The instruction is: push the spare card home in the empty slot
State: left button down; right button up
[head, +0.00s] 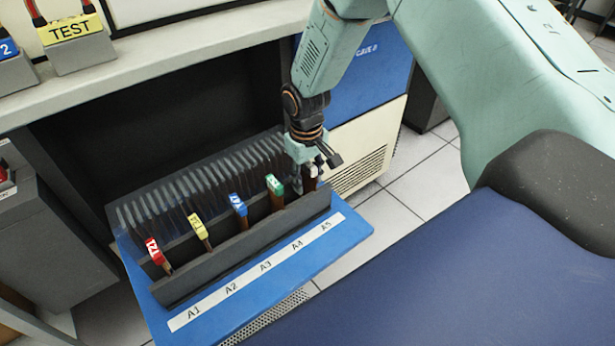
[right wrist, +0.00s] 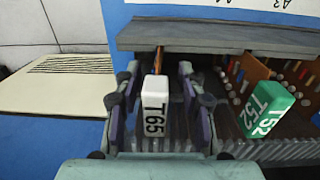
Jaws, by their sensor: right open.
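The spare card is not certain; a white-tabbed card marked T65 (right wrist: 154,100) stands at the A5 end of the dark card rack (head: 240,243). In the head view its white tab (head: 310,178) is partly hidden by my right gripper (head: 308,165). In the right wrist view my right gripper (right wrist: 158,85) is open, with one finger on each side of the white tab and visible gaps. Green (head: 275,184), blue (head: 238,204), yellow (head: 197,223) and red (head: 155,250) tabbed cards stand at A4 to A1. My left gripper is not in view.
The rack sits on a blue pulled-out drawer (head: 345,236) with a white label strip (head: 255,272). The green card stands close beside my right gripper. A shelf edge (head: 150,55) with a TEST block (head: 72,42) is above. A cream cabinet (head: 365,150) stands behind at right.

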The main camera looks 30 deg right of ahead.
notch_tip(320, 180, up, 12)
jog(key=shift+a+f, duration=0.1)
dwell(0.4)
jog(key=shift+s, duration=0.1)
